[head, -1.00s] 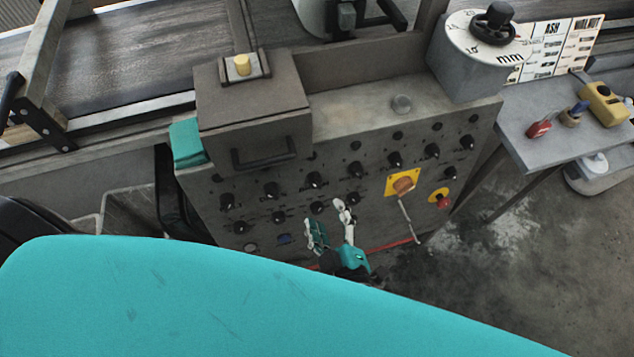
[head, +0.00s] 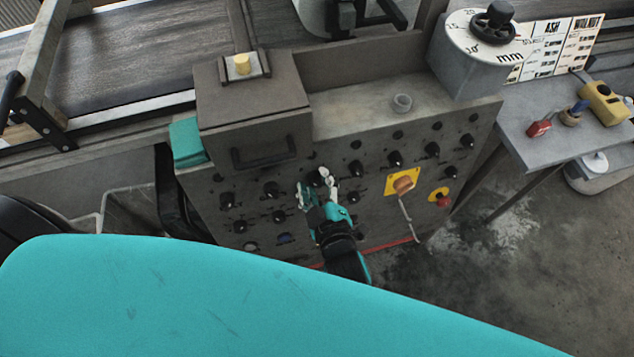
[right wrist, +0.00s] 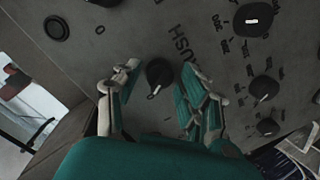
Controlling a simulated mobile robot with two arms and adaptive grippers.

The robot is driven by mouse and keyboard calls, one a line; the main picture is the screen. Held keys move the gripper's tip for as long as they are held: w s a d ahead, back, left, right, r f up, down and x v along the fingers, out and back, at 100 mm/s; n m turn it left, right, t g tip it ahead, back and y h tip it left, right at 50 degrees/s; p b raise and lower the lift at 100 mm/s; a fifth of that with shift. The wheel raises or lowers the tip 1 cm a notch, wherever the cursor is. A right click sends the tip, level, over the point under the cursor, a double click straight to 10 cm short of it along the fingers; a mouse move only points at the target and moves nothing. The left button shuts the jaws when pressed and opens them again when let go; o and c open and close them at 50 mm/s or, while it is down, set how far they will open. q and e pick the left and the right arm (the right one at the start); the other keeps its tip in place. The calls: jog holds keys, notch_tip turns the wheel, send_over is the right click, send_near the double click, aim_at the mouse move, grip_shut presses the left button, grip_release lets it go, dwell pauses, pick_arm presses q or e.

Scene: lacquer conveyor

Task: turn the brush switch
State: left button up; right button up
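The dark panel (head: 395,220) carries rows of black rotary knobs. In the right wrist view, a black knob (right wrist: 160,72) with a white pointer mark sits beside lettering of which "USH" (right wrist: 181,42) is readable; the rest is hidden by a finger. My right gripper (head: 316,185) is at this panel below the handled box. Its two fingers are apart, one on each side of that knob in the right wrist view (right wrist: 160,95). I see a gap on both sides, and cannot tell how deep the fingers reach. My left gripper is not in view.
Other knobs stand close by, such as one at the right (right wrist: 264,88). A yellow plate with an orange switch (head: 403,183) and a red button (head: 443,200) are to the right. The box with a handle (head: 255,110) juts out above.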

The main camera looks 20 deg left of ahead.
grip_shut()
jog(key=shift+r+m+p, duration=0.15)
jog(key=shift+m+p, duration=0.95)
jog(key=shift+p, duration=0.15)
jog(key=m+p, duration=0.2)
jog(key=m, duration=0.1)
jog(key=shift+d+y, duration=0.1)
jog(key=shift+y, duration=0.2)
jog(key=m+p, duration=0.1)
jog(key=m, duration=0.1)
jog(key=shift+m+g+y+p, duration=0.3)
jog(key=shift+m, duration=0.1)
jog(key=shift+f+m+p, duration=0.25)
jog(key=shift+m+p, duration=0.1)
jog(key=shift+m, duration=1.05)
